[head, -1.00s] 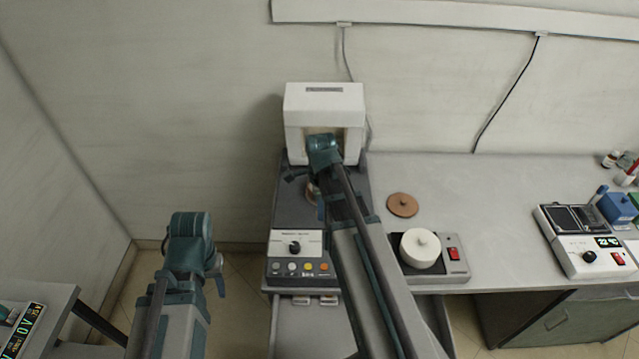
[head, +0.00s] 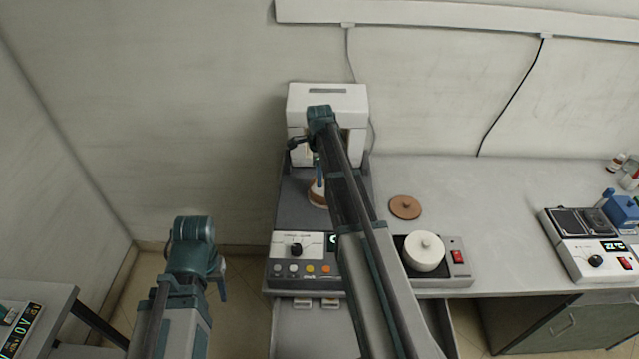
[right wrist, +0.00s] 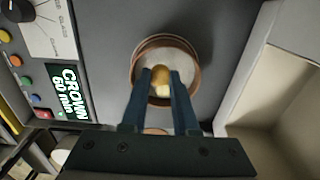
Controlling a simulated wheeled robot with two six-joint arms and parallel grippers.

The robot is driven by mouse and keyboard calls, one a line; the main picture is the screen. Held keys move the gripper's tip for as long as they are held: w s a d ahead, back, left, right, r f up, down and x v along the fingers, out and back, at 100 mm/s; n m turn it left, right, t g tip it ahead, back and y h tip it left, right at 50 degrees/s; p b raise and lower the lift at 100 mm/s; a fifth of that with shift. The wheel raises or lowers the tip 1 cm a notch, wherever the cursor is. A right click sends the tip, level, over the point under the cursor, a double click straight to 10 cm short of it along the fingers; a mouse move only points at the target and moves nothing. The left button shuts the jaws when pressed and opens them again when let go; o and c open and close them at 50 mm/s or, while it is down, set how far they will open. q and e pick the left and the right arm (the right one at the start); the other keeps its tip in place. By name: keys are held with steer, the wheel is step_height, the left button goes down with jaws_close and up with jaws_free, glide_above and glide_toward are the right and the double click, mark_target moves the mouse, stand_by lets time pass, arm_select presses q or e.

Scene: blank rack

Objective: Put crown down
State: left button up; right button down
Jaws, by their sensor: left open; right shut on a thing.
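In the right wrist view my right gripper (right wrist: 161,82) is shut on a small gold-coloured crown (right wrist: 160,78). The crown is over a round brown dish (right wrist: 137,62) with a pale inside. I cannot tell whether the crown touches the dish. In the head view the dish (head: 317,197) sits on the dark top of the furnace unit (head: 288,212), in front of its white chamber (head: 327,92). My right gripper (head: 319,190) points down at it, partly hidden by the arm. My left gripper (head: 222,290) is open and empty, off to the left, away from the bench.
The furnace's display (right wrist: 67,90) reads "CROWN 60 min". A brown disc (head: 405,207) and a white round lidded pot (head: 424,250) on a device stand to the right. A scale-like device (head: 590,245) is further right. The bench (head: 490,200) between is clear.

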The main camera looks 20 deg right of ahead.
steer(key=f+b, duration=0.1)
steer(key=w+f+b, duration=0.1)
steer(key=f+b, duration=0.1)
steer(key=shift+d, duration=0.2)
steer(key=shift+f+b, duration=0.3)
steer(key=shift+f, duration=0.1)
steer(key=shift+f, duration=0.1)
steer(key=c, duration=0.7)
jaws_free()
